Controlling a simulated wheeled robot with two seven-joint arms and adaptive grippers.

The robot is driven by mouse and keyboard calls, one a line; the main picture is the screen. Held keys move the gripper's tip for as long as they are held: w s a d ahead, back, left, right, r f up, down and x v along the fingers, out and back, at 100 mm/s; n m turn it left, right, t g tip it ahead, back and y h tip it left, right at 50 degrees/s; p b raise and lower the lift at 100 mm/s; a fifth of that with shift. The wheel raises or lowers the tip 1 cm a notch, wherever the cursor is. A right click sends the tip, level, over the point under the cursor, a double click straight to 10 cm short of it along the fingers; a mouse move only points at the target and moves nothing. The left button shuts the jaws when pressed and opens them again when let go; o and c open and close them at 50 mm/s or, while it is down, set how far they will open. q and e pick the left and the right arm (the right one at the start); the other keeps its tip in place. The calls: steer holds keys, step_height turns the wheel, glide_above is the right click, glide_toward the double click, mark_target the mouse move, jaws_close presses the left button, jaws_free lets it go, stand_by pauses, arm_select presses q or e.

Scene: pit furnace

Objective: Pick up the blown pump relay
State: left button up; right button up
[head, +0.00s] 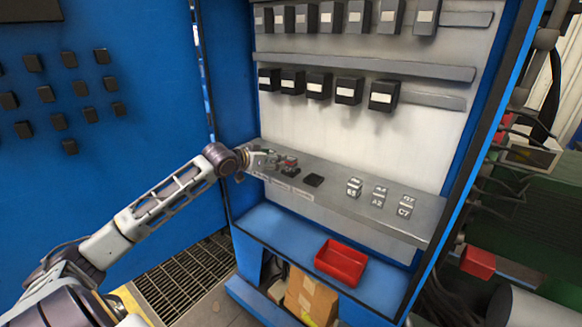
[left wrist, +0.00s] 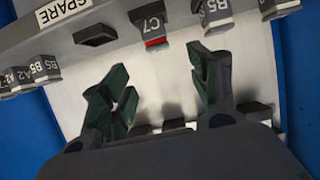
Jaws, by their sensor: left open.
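A relay labelled C7 with a red band (left wrist: 152,27) sits on the shelf in the left wrist view, ahead of my fingers. In the head view a small relay with red on it (head: 290,162) stands at the left part of the shelf, partly hidden by my gripper. My left gripper (head: 273,159) is at that end of the shelf. In the left wrist view its two dark fingers (left wrist: 160,70) are spread wide with nothing between them, apart from the C7 relay. My right gripper is not in view.
A black, empty-looking socket (head: 314,180) is beside the red-marked relay. Several labelled relays (head: 379,196) stand farther right on the grey shelf (head: 425,221). Rows of black modules (head: 319,85) hang above. A red bin (head: 341,263) sits below. The blue cabinet side (head: 231,100) bounds the left.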

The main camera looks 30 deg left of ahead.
mark_target(290, 159)
arm_select(q)
steer(key=x, duration=0.5)
steer(key=shift+x, duration=0.8)
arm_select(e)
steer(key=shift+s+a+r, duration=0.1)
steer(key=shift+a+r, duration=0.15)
arm_select(q)
steer(key=shift+w, duration=0.1)
steer(key=shift+p+x, duration=0.4)
steer(key=shift+x, duration=2.15)
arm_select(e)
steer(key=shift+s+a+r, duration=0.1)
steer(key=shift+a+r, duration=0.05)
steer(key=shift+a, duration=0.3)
arm_select(q)
steer(key=shift+d+f, duration=0.1)
steer(key=shift+f, duration=0.05)
